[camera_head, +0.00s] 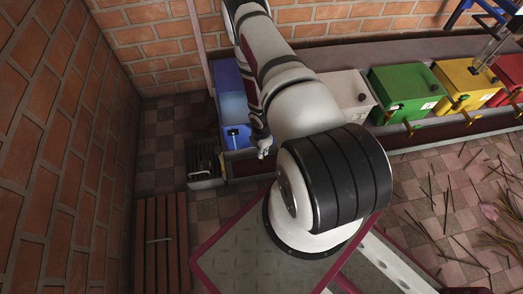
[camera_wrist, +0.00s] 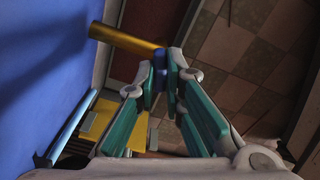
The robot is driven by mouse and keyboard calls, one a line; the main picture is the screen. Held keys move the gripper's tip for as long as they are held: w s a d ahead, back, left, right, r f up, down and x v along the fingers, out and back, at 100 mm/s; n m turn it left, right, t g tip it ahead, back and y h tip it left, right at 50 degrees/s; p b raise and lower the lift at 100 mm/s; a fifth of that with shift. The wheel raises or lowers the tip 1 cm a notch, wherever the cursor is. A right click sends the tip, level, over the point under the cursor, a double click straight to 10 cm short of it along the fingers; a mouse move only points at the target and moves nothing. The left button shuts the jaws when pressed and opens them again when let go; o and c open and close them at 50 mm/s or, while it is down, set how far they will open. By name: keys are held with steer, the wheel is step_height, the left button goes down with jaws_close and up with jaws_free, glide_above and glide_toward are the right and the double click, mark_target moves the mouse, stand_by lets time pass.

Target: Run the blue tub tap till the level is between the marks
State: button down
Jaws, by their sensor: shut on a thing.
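The blue tub (camera_head: 230,88) stands against the back wall, partly behind my arm in the head view. Its blue side (camera_wrist: 45,60) fills the left of the wrist view. A brass-coloured tap pipe (camera_wrist: 125,40) sticks out from it. My gripper (camera_wrist: 166,80) is shut on the small blue tap handle (camera_wrist: 171,72) at the pipe's end. My gripper also shows small at the tub's front in the head view (camera_head: 263,147). A pale blue strip (camera_wrist: 72,128) runs along the tub beside a yellow part (camera_wrist: 100,118). I cannot make out the level or marks.
A pale tub (camera_head: 345,92), a green tub (camera_head: 402,90), a yellow tub (camera_head: 465,85) and a red tub (camera_head: 510,72) stand in a row to the right. A slatted wooden pallet (camera_head: 160,245) lies at left. Thin sticks (camera_head: 440,215) litter the floor at right.

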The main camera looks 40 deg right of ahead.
steer(key=m, duration=0.4)
steer(key=shift+b, duration=0.3)
steer(key=c, duration=1.7)
jaws_free()
step_height(320, 180, up, 12)
